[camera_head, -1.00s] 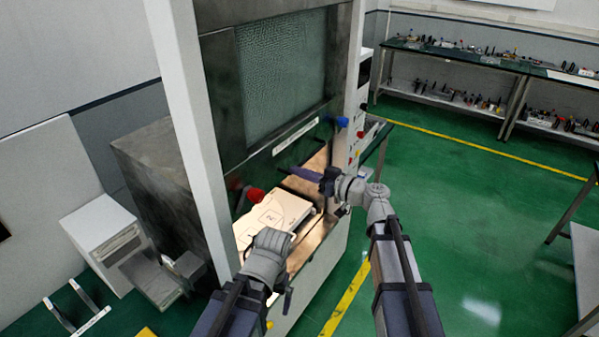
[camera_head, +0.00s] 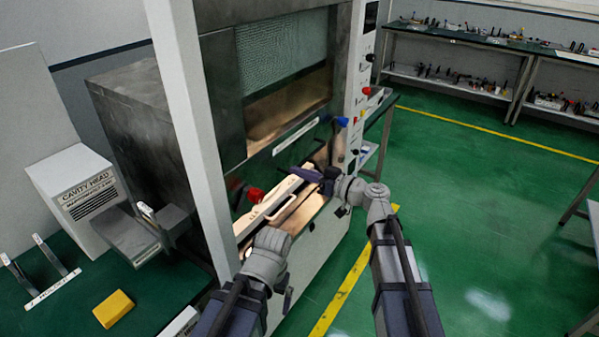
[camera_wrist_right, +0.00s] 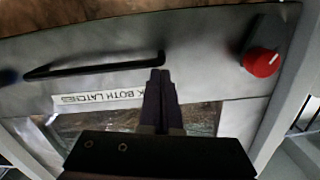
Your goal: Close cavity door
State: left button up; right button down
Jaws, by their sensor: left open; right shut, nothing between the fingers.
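The cavity door (camera_head: 225,92) is a grey metal frame with a mesh window, hung upright in the machine's front. A narrowed opening shows below it, with a pale panel (camera_head: 283,200) inside. The door carries a red knob (camera_head: 255,194) at left and a blue knob (camera_head: 342,121) at right. My right gripper (camera_head: 306,173) is shut and empty at the door's lower edge. In the right wrist view its fingertips (camera_wrist_right: 158,75) are beside the end of a black bar handle (camera_wrist_right: 95,68); contact is unclear. My left gripper (camera_head: 270,250) is lower, before the opening, its fingertips hidden.
A white post (camera_head: 182,120) stands left of the door. A yellow block (camera_head: 113,309) and a white box marked CAVITY HEAD (camera_head: 75,190) are on the left green surface. Benches (camera_head: 460,60) with tools stand at back right.

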notch_tip(320, 180, down, 25)
jog(key=b, duration=2.3)
jog(key=shift+f, duration=0.2)
jog(key=shift+s, duration=0.1)
jog(key=s+d+r+p, duration=0.4)
jog(key=s+d, duration=0.1)
jog(key=d, duration=0.4)
jog(key=shift+s+r, duration=0.2)
jog(key=shift+r, duration=0.15)
jog(key=shift+d, duration=0.1)
